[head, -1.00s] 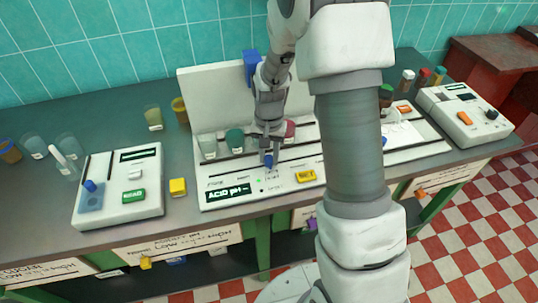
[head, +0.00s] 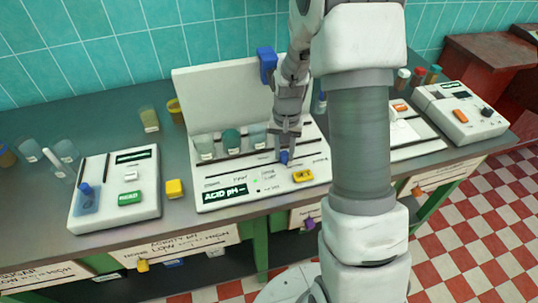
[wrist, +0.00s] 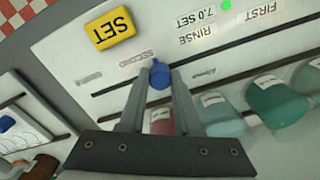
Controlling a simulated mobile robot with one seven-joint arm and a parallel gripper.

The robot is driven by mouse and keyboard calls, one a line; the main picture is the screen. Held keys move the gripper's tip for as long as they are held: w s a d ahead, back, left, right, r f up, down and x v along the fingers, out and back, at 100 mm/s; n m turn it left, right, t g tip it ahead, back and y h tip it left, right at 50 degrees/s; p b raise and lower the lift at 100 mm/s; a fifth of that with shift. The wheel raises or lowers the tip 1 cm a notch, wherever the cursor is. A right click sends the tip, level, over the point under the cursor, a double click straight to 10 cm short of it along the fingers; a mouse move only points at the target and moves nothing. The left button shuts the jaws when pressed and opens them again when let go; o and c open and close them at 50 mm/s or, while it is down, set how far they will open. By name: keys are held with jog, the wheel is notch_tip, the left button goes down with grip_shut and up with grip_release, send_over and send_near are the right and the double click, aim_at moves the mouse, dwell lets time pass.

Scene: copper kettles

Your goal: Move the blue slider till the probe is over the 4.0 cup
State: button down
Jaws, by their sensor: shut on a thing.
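My gripper (head: 285,145) is shut on the blue slider knob (head: 284,157) on the front of the white pH meter (head: 216,178). The wrist view shows the blue knob (wrist: 159,75) between my fingertips. A blue block (head: 267,62), perhaps the probe's carriage, sits at the top of the back panel; the probe tip is hidden behind my arm. Cups stand in a row: a clear one (head: 205,147), a teal one (head: 231,141) and a pale blue one (head: 257,135). A pinkish cup (wrist: 162,122) shows in the wrist view. Their labels are too small to read.
A yellow SET button (head: 303,175) lies right of the knob. The display (head: 226,193) reads ACID pH with a dash. A green light (wrist: 225,5) glows beside "7.0 SET".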

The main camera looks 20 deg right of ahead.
jog(key=shift+w+d, duration=0.1)
jog(key=shift+d, duration=1.1)
jog(key=c, duration=0.6)
grip_release()
notch_tip(320, 180, up, 18)
jog(key=p, duration=0.1)
jog(key=shift+f, duration=0.2)
jog(key=shift+a, duration=0.1)
